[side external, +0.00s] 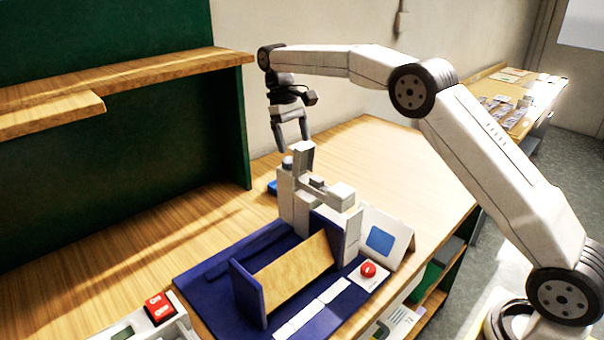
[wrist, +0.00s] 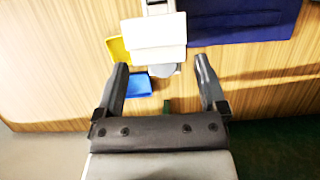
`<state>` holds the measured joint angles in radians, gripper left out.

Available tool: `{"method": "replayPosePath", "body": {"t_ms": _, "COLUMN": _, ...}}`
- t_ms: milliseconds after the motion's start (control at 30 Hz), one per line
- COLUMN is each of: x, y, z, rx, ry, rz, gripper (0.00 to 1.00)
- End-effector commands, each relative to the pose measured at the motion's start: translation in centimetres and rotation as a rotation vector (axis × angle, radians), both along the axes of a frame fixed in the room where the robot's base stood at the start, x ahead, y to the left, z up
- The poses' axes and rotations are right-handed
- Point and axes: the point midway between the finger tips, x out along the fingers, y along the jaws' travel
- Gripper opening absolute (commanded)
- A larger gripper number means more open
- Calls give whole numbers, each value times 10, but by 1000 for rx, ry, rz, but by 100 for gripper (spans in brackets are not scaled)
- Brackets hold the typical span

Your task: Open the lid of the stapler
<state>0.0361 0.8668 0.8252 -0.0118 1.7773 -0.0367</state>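A grey-white blocky machine (side external: 301,205) stands at the back end of a dark blue base (side external: 215,290) on the wooden table; I take it to be the stapler, though I cannot be sure. My gripper (side external: 294,146) hangs over the machine's far end, fingers pointing down. In the wrist view the gripper (wrist: 161,64) is open, with nothing held between its fingers. The machine's white top (wrist: 158,33) shows ahead of the fingertips, with a grey round part (wrist: 165,71) at its near edge. I cannot tell whether the fingers touch it, or where the lid's edge is.
A blue tray-like item (wrist: 137,86) and a yellow one (wrist: 118,48) lie beside the machine. A red button (side external: 368,270) sits by the blue base, and a red-topped device (side external: 159,308) stands front left. A wooden shelf (side external: 130,76) overhangs the left.

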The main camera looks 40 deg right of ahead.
Motion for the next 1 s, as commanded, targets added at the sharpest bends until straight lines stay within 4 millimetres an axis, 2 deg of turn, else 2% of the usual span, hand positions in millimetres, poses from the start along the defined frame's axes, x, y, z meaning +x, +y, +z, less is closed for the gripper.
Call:
{"method": "replayPosePath", "body": {"t_ms": 367, "x": 0, "y": 0, "z": 2, "rx": 0, "ry": -1, "rz": 0, "gripper": 90}}
{"method": "replayPosePath", "body": {"t_ms": 1000, "x": 0, "y": 0, "z": 32, "rx": 0, "ry": -1, "rz": 0, "gripper": 90}}
